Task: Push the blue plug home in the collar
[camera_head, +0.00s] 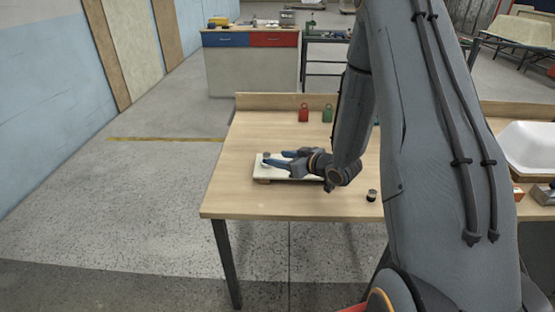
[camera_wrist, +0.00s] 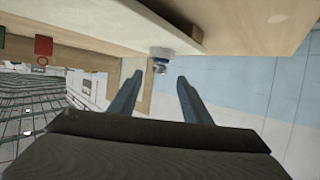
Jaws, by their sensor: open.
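A pale board (camera_head: 272,178) lies on the wooden table, and its edge also shows in the wrist view (camera_wrist: 125,22). A small grey-white round fitting (camera_wrist: 161,53), which looks like the collar, stands out from the board. A small bluish piece (camera_wrist: 159,66), perhaps the blue plug, shows at the fitting; how deep it sits cannot be told. My gripper (camera_head: 272,158) is low over the board, its blue-grey fingers pointing left. In the wrist view my gripper (camera_wrist: 160,79) is open, with the fitting beyond the gap between the fingertips and nothing held.
Red (camera_head: 303,114) and green (camera_head: 327,114) tags stand near the table's back ledge. A small dark jar (camera_head: 372,195) stands right of my gripper. A white tub shell (camera_head: 530,150) and an orange box (camera_head: 518,195) are at the right. The table's front left is clear.

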